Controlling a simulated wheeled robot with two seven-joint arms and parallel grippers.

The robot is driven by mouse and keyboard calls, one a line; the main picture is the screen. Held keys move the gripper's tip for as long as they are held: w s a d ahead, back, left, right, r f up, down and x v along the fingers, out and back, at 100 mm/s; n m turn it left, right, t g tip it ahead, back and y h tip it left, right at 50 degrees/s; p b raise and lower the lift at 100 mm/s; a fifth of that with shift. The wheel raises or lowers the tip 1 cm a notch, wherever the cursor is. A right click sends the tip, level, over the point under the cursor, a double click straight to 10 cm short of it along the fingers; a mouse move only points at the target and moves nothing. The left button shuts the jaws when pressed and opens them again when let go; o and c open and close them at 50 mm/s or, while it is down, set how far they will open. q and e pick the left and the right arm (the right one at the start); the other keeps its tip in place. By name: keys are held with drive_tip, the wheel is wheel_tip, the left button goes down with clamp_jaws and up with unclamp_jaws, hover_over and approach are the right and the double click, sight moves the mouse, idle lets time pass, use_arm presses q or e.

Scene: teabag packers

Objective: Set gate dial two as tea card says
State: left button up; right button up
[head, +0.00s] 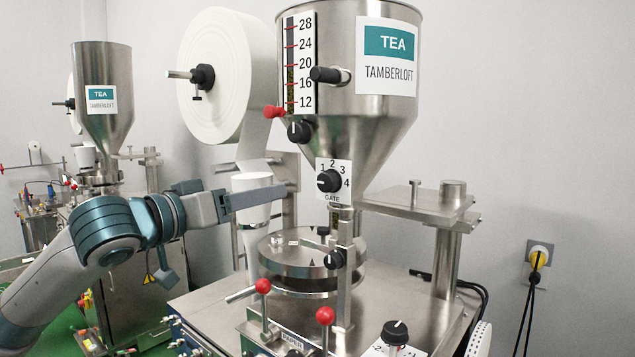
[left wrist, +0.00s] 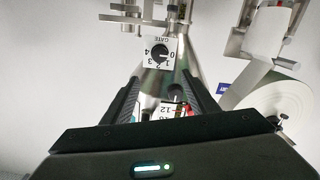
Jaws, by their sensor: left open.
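The gate dial (head: 329,181) is a black knob on a white plate under the steel hopper (head: 375,130). Its white mark points left in the head view. In the left wrist view the dial (left wrist: 160,54) appears upside down, with its mark toward 0. The hopper's label (head: 387,56) reads TEA TAMBERLOFT; I see no gate setting on it. My left gripper (head: 286,190) is just left of the dial, apart from it. In the left wrist view its fingers (left wrist: 159,77) are spread and empty, with the dial beyond their tips. My right gripper is not in view.
A paper roll (head: 214,75) hangs behind my left gripper. A level gauge (head: 300,62) and another black knob (head: 299,131) are above the dial. Red-ball levers (head: 325,316) stand below. A similar machine (head: 103,100) stands at the back left.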

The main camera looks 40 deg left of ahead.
use_arm(q)
drive_tip(key=p, duration=0.3)
approach(324, 181)
drive_tip(key=w+p, duration=0.3)
drive_tip(key=p, duration=0.1)
drive_tip(key=w+p, duration=0.3)
drive_tip(key=p, duration=0.2)
drive_tip(key=shift+w+d+r, duration=0.1)
drive_tip(key=shift+w+r, duration=0.1)
drive_tip(key=shift+w, duration=0.05)
drive_tip(key=shift+w+d+f, duration=0.1)
drive_tip(key=shift+w+f, duration=0.05)
drive_tip(key=shift+w, duration=0.5)
drive_tip(key=c, duration=1.1)
